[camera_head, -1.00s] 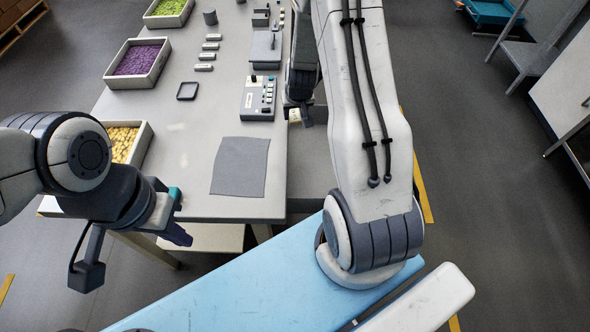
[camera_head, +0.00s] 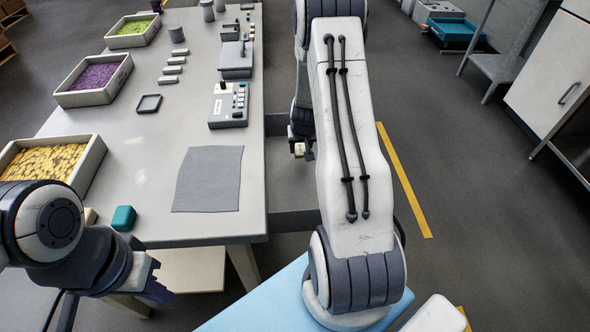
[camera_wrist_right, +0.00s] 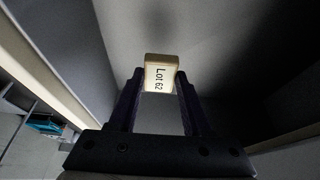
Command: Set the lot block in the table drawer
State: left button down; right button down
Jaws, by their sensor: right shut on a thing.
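The lot block (camera_wrist_right: 160,72), a small pale tan block printed "Lot 62", is between the fingertips of my right gripper (camera_wrist_right: 160,85) in the right wrist view. In the head view this gripper (camera_head: 301,150) hangs beside the table's right edge, over the open grey table drawer (camera_head: 287,190). The block's pale end shows just below it. In the wrist view, grey drawer walls (camera_wrist_right: 85,45) lie around the block; whether it touches the floor I cannot tell. My left gripper (camera_head: 155,288) is at the lower left, off the table's near edge, its fingertips unclear.
The table (camera_head: 150,185) carries a grey mat (camera_head: 208,180), a control box (camera_head: 228,105), a teal block (camera_head: 123,218) and a black square tray (camera_head: 149,103). Bins of yellow (camera_head: 98,150), purple (camera_head: 125,62) and green (camera_head: 155,20) candy line its left side.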

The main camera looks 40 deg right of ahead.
aim_at(301, 157)
jog(key=shift+f+b, duration=1.2)
jog(key=shift+f, duration=1.5)
jog(key=shift+f, duration=0.2)
jog(key=shift+c, duration=1.7)
grip_release()
jog(key=shift+r, duration=0.55)
jog(key=p+v, duration=0.4)
jog(key=v, duration=0.7)
jog(key=shift+s+p, duration=0.15)
jog(key=shift+p, duration=0.2)
jog(key=shift+a, duration=0.1)
